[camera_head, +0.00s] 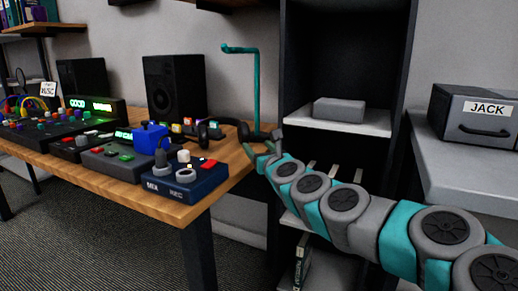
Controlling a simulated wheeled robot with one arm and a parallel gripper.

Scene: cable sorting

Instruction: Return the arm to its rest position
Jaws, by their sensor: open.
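My arm, with grey and teal links, reaches from the lower right toward the right end of the wooden desk (188,213). My gripper (259,142) is at the desk's right end, in front of the foot of a teal stand (256,95). Its jaws look apart, with no object seen between them. Dark headphones (214,131) lie on the desk just left of my gripper. Whether my gripper touches the stand or the headphones cannot be told.
Audio boxes with knobs, including a dark blue pedal (186,178), crowd the desk. Behind are two black speakers (175,87). An open shelf unit holds a grey box (339,109). At right, a drawer box labelled JACK (470,118) stands on a grey table (465,178).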

